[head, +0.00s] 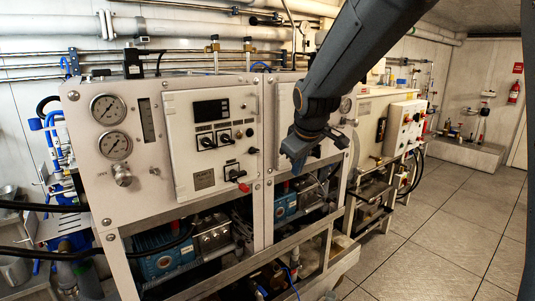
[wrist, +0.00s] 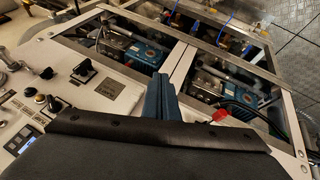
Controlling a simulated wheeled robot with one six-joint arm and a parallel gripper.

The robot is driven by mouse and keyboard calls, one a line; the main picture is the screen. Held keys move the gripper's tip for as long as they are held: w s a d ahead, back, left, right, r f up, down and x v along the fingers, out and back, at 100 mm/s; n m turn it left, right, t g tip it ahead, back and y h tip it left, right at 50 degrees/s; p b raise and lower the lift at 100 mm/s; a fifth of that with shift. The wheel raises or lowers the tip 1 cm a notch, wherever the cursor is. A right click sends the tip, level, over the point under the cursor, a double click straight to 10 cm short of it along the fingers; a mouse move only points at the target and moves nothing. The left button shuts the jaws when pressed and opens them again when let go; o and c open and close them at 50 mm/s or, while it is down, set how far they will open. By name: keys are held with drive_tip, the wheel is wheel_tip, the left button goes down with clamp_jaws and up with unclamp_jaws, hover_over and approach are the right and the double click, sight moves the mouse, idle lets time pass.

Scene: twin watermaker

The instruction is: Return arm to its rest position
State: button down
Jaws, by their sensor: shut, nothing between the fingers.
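My arm reaches in from the top right of the head view and angles down to the left. I cannot tell the exact gap between gripper and panel. The arm hides part of the second panel (head: 284,105).
The panel carries two gauges (head: 105,108), black knobs and a red switch handle (head: 244,187). Blue pumps (head: 165,257) sit in the open frame below. Black hoses (head: 35,207) cross at left. A white box (head: 406,125) stands farther back. The tiled floor (head: 445,225) at right is clear.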

drive_tip(key=s+d+f+m+g, duration=0.2)
drive_tip(key=s+f+m, duration=0.2)
drive_tip(key=s+f, duration=0.5)
drive_tip(key=s+d+f+m+g+b, duration=0.1)
drive_tip(key=s+d+f+m+g, duration=0.2)
drive_tip(key=s+f, duration=0.6)
drive_tip(key=s+m, duration=0.1)
drive_tip(key=s, duration=0.6)
drive_tip(key=shift+s+d+b, duration=0.2)
drive_tip(key=shift+d+b, duration=0.1)
drive_tip(key=shift+d, duration=0.05)
